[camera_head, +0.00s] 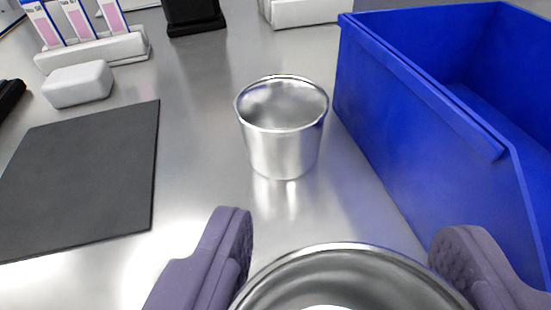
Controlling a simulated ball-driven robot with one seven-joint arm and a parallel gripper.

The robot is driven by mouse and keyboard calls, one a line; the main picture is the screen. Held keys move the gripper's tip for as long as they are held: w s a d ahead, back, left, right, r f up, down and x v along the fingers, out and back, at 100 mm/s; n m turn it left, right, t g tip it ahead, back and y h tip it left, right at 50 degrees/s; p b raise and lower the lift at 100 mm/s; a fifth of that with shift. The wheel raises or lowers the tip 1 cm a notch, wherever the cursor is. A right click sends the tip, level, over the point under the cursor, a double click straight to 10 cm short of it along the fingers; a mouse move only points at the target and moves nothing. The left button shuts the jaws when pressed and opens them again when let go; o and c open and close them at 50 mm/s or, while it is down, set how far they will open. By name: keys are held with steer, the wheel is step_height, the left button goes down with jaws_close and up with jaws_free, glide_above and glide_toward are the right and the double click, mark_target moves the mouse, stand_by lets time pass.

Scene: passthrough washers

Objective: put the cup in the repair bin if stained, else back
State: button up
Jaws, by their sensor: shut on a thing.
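My gripper (345,262) is at the bottom of the view, with a purple finger on each side of a shiny metal cup (345,252). It is shut on this cup. Only the upper rim and part of the inside of the held cup show; its lower part is cut off by the frame. No stain can be made out on the part that shows. A second metal cup (283,150) stands upright on the table ahead, apart from my gripper. A blue bin (400,130) stands at the right, open at the top; the part of its inside that shows looks empty.
A dark grey mat (80,180) lies at the left on the shiny metal table (195,150). A white block (78,84) and a white holder (92,52) with pink-and-white strips are behind it. A black stand (194,18) and a white object (300,12) are at the back.

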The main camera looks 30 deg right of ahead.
mark_target(310, 268)
steer(key=shift+w+d+f, duration=0.1)
steer(key=shift+w+d, duration=0.1)
steer(key=shift+w, duration=0.45)
steer(key=shift+w+d+b, duration=0.2)
steer(key=shift+w+b, duration=0.1)
steer(key=shift+w, duration=0.25)
steer(key=shift+f+b, duration=0.85)
steer(key=shift+f, duration=0.75)
steer(key=shift+f, duration=0.25)
steer(key=o, duration=1.1)
steer(key=shift+r, duration=0.1)
